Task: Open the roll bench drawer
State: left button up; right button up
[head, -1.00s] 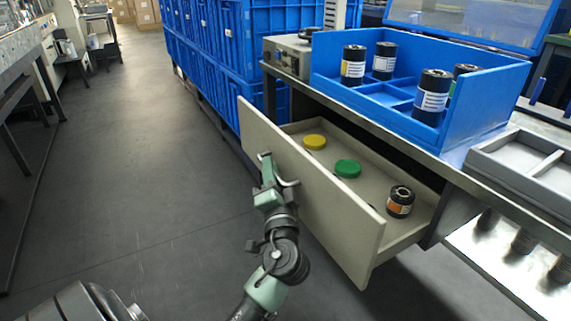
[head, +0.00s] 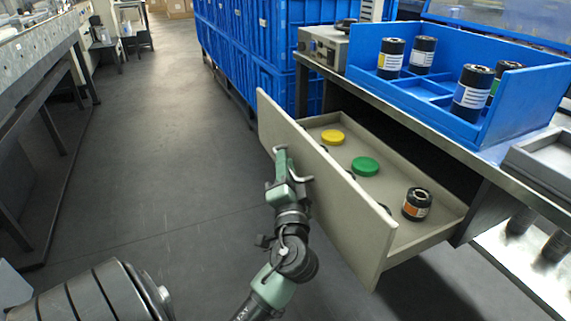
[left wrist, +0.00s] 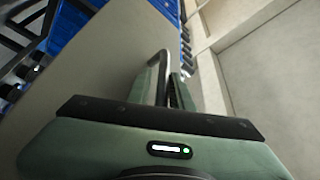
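The roll bench drawer (head: 325,192) is pulled well out from under the bench. A yellow lid (head: 332,137), a green lid (head: 365,166) and a black roll with an orange label (head: 416,204) show inside it. My left gripper (head: 281,165) is at the outer face of the drawer front, at its metal handle. In the left wrist view the handle (left wrist: 163,62) runs between the two green fingers (left wrist: 162,88), which look closed on it. The fingertip contact is partly hidden. My right gripper is not in view.
The steel-edged bench (head: 400,107) carries a blue tray (head: 535,105) with several black rolls, and a grey device (head: 323,45). Blue crates (head: 250,45) stand behind the drawer. The floor (head: 160,180) to the left is clear.

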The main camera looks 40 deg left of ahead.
pick_arm(q)
jog(key=v, duration=0.7)
jog(key=shift+s+d, duration=0.25)
jog(key=shift+s, duration=0.05)
jog(key=shift+f, duration=0.1)
dwell(0.4)
